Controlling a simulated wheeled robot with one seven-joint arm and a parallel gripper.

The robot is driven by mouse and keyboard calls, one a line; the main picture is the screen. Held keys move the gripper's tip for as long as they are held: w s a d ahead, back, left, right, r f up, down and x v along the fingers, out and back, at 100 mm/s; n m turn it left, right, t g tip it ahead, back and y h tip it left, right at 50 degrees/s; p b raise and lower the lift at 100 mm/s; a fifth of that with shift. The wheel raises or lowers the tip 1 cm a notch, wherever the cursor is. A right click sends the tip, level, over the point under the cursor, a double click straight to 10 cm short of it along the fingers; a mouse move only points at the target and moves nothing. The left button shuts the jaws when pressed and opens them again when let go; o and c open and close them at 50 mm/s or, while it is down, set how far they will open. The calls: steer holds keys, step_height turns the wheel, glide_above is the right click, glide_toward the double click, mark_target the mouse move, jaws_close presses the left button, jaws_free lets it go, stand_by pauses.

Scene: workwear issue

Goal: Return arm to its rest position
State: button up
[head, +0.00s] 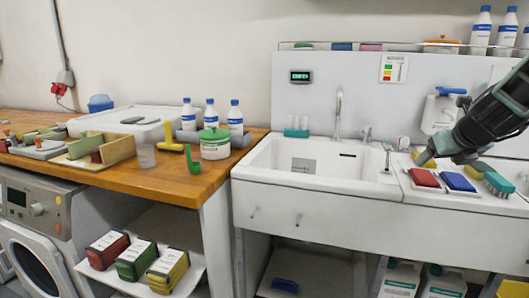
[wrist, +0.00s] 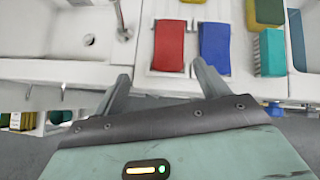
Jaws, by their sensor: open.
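My gripper (head: 443,158) is at the right of the head view, above the right side of the sink unit. In the wrist view my gripper (wrist: 160,82) shows two spread fingers with nothing between them. A red pad (head: 424,178) and a blue pad (head: 457,181) lie side by side on the white drainboard near the gripper. Part of my arm comes in from the right edge of the head view.
A white sink (head: 310,165) with a tap (head: 339,115) is left of my gripper. A yellow-and-green sponge (head: 476,170) and a teal brush (head: 498,184) lie right of the pads. Bottles and a green-lidded tub (head: 214,148) stand on the wooden counter (head: 150,183).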

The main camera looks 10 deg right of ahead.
steer(key=s+a+n+g+y+p, duration=0.2)
steer(key=a+n+y+p, duration=0.1)
steer(key=a+n, duration=1.05)
steer(key=s+a+n+g+y+p, duration=0.1)
steer(key=s+a+n+y+p, duration=0.15)
steer(key=a+n, duration=1.1)
steer(key=s+a+f+n+g+h+p, duration=0.1)
steer(key=s+a+n+g+p, duration=0.3)
steer(key=s+a+n, duration=1.1)
steer(key=s+n+g, duration=0.1)
steer(key=s+n, duration=0.3)
steer(key=shift+s+a+f+n, duration=0.15)
steer(key=shift+a+n, duration=0.05)
steer(key=shift+n, duration=0.1)
